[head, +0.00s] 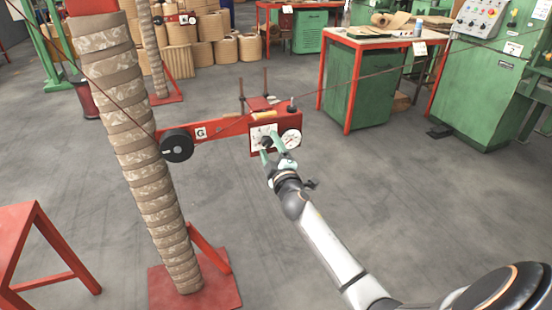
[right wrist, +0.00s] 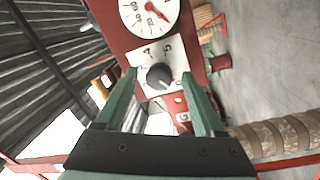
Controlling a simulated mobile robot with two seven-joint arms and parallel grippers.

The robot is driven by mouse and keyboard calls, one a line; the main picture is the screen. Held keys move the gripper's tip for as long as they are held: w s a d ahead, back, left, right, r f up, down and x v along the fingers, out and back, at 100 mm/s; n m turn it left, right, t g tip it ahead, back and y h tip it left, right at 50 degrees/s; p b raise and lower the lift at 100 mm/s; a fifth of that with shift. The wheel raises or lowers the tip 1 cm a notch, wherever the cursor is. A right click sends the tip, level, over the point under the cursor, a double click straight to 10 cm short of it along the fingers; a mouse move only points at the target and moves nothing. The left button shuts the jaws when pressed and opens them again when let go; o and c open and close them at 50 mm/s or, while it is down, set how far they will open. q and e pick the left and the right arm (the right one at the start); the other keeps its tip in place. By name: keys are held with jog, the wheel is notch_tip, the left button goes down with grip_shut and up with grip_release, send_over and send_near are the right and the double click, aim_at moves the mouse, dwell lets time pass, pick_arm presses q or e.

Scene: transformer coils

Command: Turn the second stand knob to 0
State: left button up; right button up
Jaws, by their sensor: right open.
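The stand knob (right wrist: 159,77) is a dark round knob on a white plate (right wrist: 150,55) with numbers, in the right wrist view. Its exact setting is too small to read surely. In the head view the red stand head carries the white knob plate (head: 257,136) and a round dial (head: 291,138); the knob there is largely hidden by my gripper. My right gripper (head: 268,147) is open in front of the plate. In the right wrist view its green fingers (right wrist: 160,88) stand on either side of the knob, apart from it as far as I can tell. My left gripper does not show.
A tall wrapped coil column (head: 145,130) stands left of the stand arm on a red base (head: 225,285). A black roller (head: 177,145) sits on the arm. A red trestle (head: 40,245) is at the left. Green machines (head: 485,80) and a bench (head: 365,85) stand behind. Grey floor is clear between.

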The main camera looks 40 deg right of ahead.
jog(key=v, duration=0.4)
jog(key=shift+s+p, duration=0.2)
jog(key=shift+p, duration=0.1)
send_near(269, 144)
jog(key=v, duration=0.3)
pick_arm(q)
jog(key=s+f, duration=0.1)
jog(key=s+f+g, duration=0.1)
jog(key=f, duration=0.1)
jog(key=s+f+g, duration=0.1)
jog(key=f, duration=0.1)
pick_arm(e)
jog(key=shift+s+a, duration=0.15)
jog(key=shift+s, duration=0.05)
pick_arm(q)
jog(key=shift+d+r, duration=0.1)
